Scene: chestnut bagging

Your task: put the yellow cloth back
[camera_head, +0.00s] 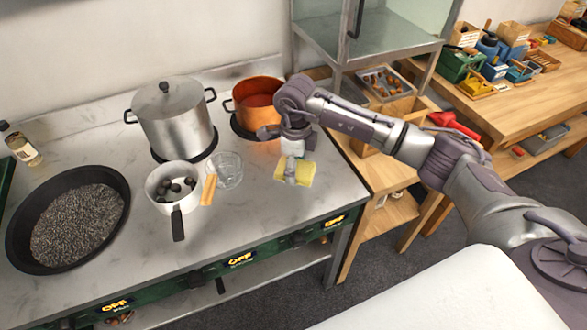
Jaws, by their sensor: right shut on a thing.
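The yellow cloth (304,174) shows at the right part of the grey stove top, near its front edge. My right gripper (290,174) is shut on the cloth, with the arm reaching in from the right. I cannot tell whether the cloth touches the stove top or is held just above it. Part of the cloth is hidden by the gripper's fingers. My left gripper is not in view.
A copper pot (257,98) stands close behind the gripper. A glass bowl (228,172), a white saucepan (172,188), a large lidded pot (173,120) and a wide black pan (70,222) stand to the left. A glass cabinet (400,22) stands behind right.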

